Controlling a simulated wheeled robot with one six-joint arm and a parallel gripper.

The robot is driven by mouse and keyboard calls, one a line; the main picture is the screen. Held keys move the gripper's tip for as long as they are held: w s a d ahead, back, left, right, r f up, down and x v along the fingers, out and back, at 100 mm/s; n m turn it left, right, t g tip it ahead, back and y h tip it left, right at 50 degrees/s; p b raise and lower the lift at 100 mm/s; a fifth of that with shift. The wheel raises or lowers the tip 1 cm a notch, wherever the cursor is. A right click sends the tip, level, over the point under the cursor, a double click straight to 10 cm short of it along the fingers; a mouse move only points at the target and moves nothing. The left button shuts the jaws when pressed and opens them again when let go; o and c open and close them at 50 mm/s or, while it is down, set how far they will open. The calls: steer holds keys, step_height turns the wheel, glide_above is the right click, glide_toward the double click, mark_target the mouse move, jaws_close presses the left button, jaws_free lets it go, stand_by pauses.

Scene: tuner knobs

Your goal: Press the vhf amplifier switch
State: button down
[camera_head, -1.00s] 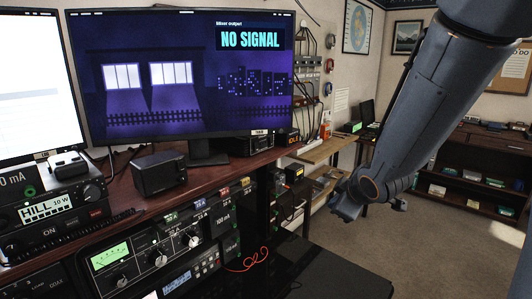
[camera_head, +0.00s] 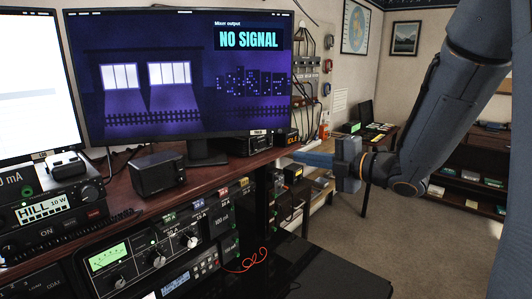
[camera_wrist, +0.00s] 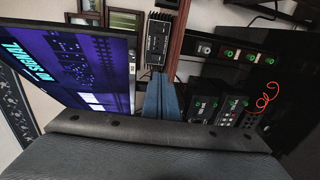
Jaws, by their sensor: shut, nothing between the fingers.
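My gripper (camera_head: 297,156) is in front of the wooden shelf, right of the big monitor, with its blue fingers pointing left toward the desk edge. In the wrist view its fingers (camera_wrist: 160,78) are together and empty. No label naming a vhf amplifier can be read, so I cannot tell which switch is the vhf one. The radio rack (camera_head: 140,265) below the desk has a green meter, several knobs and small coloured labels. The wrist view shows a dark panel (camera_wrist: 230,55) with several green-marked modules, apart from the fingers.
The big monitor (camera_head: 190,75) reads NO SIGNAL. A black speaker box (camera_head: 158,173) stands on the desk, and the HILL radio (camera_head: 50,212) is at the left. A thin red cable (camera_head: 248,262) hangs beside the rack. Open carpet (camera_head: 400,235) lies to the right.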

mark_target(256, 150)
steer(key=p+x, duration=0.4)
steer(key=x, duration=1)
steer(key=shift+f, duration=0.1)
steer(key=shift+f, duration=0.1)
